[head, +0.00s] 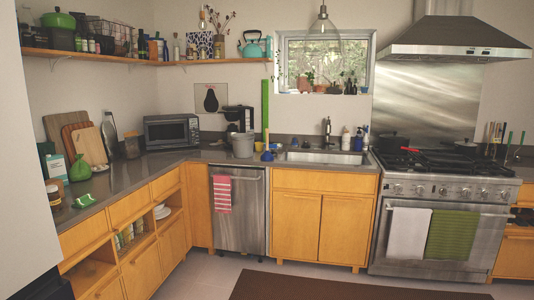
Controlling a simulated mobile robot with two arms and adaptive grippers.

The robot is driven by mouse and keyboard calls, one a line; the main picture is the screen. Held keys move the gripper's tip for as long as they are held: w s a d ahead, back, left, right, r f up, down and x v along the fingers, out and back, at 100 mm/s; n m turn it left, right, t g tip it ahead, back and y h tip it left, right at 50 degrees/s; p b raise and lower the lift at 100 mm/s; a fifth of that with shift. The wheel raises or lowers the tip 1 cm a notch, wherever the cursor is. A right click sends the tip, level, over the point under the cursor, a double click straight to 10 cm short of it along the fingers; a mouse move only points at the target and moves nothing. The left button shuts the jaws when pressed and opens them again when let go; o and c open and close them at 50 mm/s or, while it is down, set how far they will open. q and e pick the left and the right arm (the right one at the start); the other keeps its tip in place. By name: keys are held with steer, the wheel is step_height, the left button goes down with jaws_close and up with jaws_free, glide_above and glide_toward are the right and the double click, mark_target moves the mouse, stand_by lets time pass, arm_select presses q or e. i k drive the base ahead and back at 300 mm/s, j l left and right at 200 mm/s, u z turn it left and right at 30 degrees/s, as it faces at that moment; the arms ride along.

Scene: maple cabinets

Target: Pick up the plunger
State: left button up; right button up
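What looks like the plunger (267,142) stands upright on the grey counter, left of the sink. It has a dark blue base and a thin tan stick rising from it. A tall green strip (265,104) shows directly above the stick; I cannot tell whether it is part of the same thing. Neither of my grippers is in view.
A grey bucket (242,145) and a black coffee maker (239,119) stand left of it. The sink (323,158) and soap bottles (358,140) are to the right. A dishwasher (238,211) is below. The floor ahead is clear, with a brown rug (310,287).

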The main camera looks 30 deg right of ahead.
mark_target(266, 156)
steer(key=l+z, duration=0.1)
steer(key=z, duration=0.4)
steer(key=i+l+z, duration=0.2)
steer(key=i+z, duration=0.15)
steer(key=i, duration=0.15)
steer(key=i+z, duration=0.35)
steer(key=i, duration=0.2)
steer(key=i+z, duration=0.15)
steer(key=i, duration=1.7)
steer(key=i+u, duration=0.2)
steer(key=i, duration=0.45)
